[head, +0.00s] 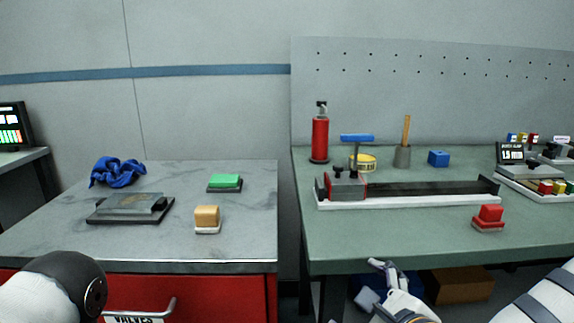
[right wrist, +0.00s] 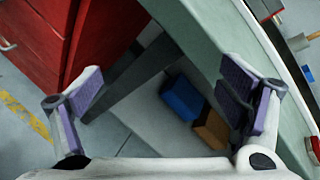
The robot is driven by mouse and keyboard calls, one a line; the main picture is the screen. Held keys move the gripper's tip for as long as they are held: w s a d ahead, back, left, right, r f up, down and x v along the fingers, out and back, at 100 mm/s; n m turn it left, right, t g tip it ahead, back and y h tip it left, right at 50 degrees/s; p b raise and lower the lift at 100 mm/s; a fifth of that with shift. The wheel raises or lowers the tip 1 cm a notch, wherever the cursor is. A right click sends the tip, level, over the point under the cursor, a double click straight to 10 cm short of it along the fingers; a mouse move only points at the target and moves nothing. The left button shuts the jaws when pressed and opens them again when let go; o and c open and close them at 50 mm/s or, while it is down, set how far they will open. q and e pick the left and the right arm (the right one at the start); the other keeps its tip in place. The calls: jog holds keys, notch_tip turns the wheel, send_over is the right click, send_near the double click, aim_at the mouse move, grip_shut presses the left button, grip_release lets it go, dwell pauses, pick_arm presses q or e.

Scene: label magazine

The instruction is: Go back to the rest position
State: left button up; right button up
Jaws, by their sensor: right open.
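My right gripper (head: 385,284) is low in the head view, in front of and below the front edge of the green-topped bench (head: 420,252). In the right wrist view my right gripper (right wrist: 168,90) has its purple-padded fingers wide apart, with nothing between them. Behind the gap I see the floor, a blue box (right wrist: 184,98) and a brown box (right wrist: 212,131) under the bench. At the lower left of the head view only a rounded link of my left arm shows; the left gripper is out of view.
The bench holds a long black-railed fixture (head: 430,188), a red block (head: 490,214), a red bottle (head: 320,138) and a blue block (head: 438,158). The grey table (head: 60,235) holds a blue cloth (head: 117,172), a green block (head: 225,181) and a tan block (head: 207,216). A red cabinet (head: 225,293) is below.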

jog(key=s+f+n+g, duration=0.8)
jog(key=s+f+n, duration=0.4)
jog(key=s+f, duration=0.65)
jog(key=s+d+f+n+g+h, duration=0.1)
jog(key=s+d+f+n+g, duration=0.1)
jog(key=s, duration=0.4)
jog(key=s+d+f+n+g+h, duration=0.1)
jog(key=s+d+f+n+g, duration=0.1)
jog(key=s+d+n, duration=0.3)
jog(key=s+d+f+n+g+h, duration=0.1)
jog(key=s+d+f+n+g, duration=0.1)
jog(key=s+n, duration=0.3)
jog(key=s+d, duration=0.1)
jog(key=s, duration=0.3)
jog(key=shift+s+d+f+n+g, duration=0.2)
jog(key=shift+n+g, duration=0.1)
jog(key=shift+g, duration=0.1)
